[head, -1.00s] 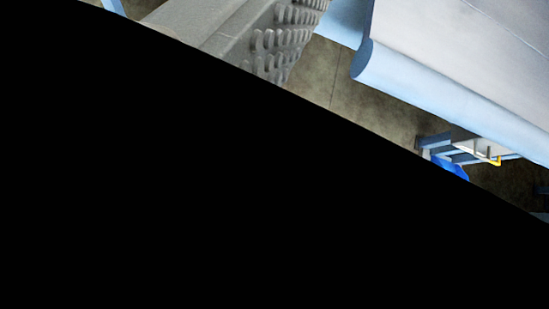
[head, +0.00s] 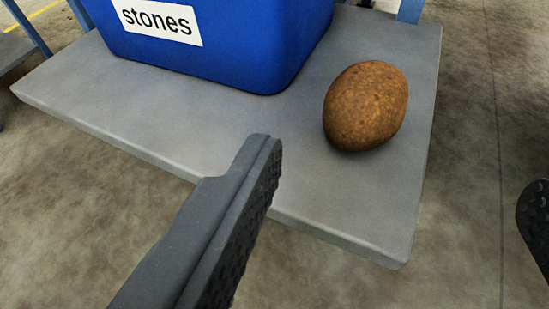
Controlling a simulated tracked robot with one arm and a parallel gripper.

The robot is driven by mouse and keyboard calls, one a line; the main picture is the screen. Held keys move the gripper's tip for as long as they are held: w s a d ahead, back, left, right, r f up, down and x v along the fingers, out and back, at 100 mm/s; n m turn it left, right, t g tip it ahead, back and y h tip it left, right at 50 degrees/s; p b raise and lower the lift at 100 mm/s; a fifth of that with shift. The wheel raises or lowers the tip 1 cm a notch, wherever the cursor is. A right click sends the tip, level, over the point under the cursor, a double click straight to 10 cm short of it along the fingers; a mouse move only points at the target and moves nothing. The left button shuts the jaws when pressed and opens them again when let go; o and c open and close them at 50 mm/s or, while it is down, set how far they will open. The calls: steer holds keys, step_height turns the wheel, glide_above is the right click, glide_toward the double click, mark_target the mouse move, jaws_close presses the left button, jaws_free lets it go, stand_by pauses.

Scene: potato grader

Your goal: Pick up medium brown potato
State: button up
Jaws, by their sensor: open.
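A brown potato (head: 366,106), rounded and oval, lies on the right part of a grey table top (head: 330,205). My gripper (head: 400,168) is open and empty. Its left dark finger reaches up to the table's front edge, left of and nearer than the potato. Only the tip of its other finger shows at the right picture edge, right of the table. The potato appears between the two fingers, farther off, and neither finger visibly touches it.
A blue bin (head: 230,55) labelled "stones" stands on the table, left of the potato with a gap between. Blue posts (head: 410,10) show behind. Bare concrete floor lies in front and to the right.

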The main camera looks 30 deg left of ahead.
mark_target(363, 121)
steer(key=x, duration=0.2)
steer(key=b+x, duration=0.1)
steer(key=x, duration=0.1)
steer(key=f+b+x, duration=0.1)
steer(key=x, duration=0.2)
steer(key=shift+s+a, duration=0.15)
steer(key=shift+a, duration=0.25)
steer(key=shift+b+x, duration=1.05)
steer(key=shift+x, duration=1.55)
steer(key=shift+w+f, duration=0.25)
steer(key=shift+w, duration=0.3)
steer(key=c, duration=1.1)
